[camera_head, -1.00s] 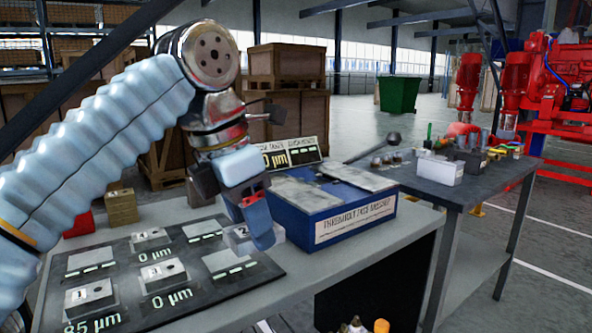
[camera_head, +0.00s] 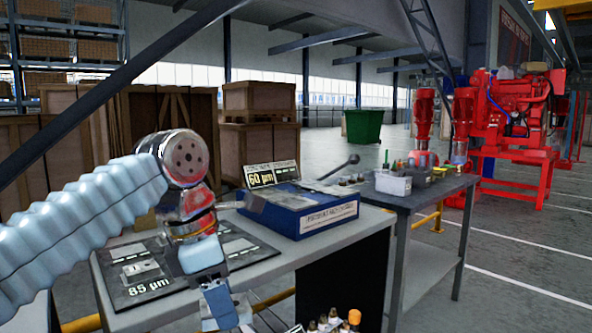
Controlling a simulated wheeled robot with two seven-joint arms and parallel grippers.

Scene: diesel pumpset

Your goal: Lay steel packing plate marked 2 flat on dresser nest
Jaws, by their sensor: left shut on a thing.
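My left gripper (camera_head: 218,300) points down in front of the near edge of the grey table. It is shut on a pale grey packing plate (camera_head: 242,311), whose marking I cannot read now; the fingers hide part of it. The blue dresser box (camera_head: 318,218), with a white label on its front, stands on the table to the right of and beyond the gripper. Its grey top (camera_head: 290,197) is seen at a low angle, so the nest is not clear. The held plate is apart from the dresser. My right gripper is not in view.
A dark mat (camera_head: 178,285) with a plate (camera_head: 141,268) and an "85 µm" mark lies on the table, partly behind my arm. A display (camera_head: 271,175) reads 60 µm. A second table (camera_head: 425,195) carries a white box. Several bottles (camera_head: 330,322) stand low at the front.

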